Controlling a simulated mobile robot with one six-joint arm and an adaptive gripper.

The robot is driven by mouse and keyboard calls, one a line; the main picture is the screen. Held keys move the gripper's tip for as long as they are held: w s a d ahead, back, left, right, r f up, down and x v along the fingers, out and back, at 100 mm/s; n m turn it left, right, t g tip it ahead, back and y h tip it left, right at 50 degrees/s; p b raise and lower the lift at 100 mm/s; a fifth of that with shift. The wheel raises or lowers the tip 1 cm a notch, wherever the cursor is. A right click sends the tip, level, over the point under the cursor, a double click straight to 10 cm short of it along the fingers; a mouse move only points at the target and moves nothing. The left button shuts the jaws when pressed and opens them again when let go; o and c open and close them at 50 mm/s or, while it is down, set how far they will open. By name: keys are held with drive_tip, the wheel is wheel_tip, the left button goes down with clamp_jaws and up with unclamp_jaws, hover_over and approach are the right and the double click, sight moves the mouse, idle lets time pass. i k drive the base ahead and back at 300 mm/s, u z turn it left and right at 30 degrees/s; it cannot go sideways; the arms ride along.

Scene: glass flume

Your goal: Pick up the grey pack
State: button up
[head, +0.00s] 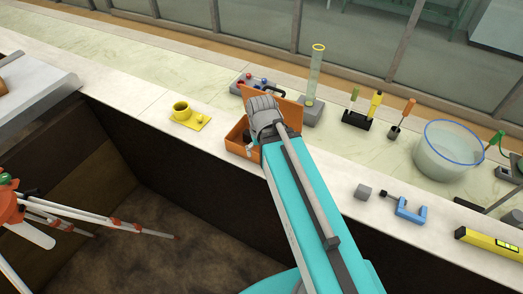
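A small grey block (363,192) sits on the pale ledge right of my arm, beside a blue clamp. It is the only loose grey block I can make out, and I cannot tell for sure that it is the grey pack. My teal arm reaches up the middle of the head view to an orange box (236,134) with its lid up. The grey end of my arm with my gripper (264,112) is over this box. The fingertips and much of the box's inside are hidden, so I cannot see whether anything is held.
A measuring cylinder (315,75), upright tools (371,106) and a clear basin (447,150) stand right. A blue clamp (410,210) and yellow level (490,241) lie near the front edge, above a deep pit.

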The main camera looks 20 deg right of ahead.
sight(362, 192)
drive_tip(key=z, duration=1.4)
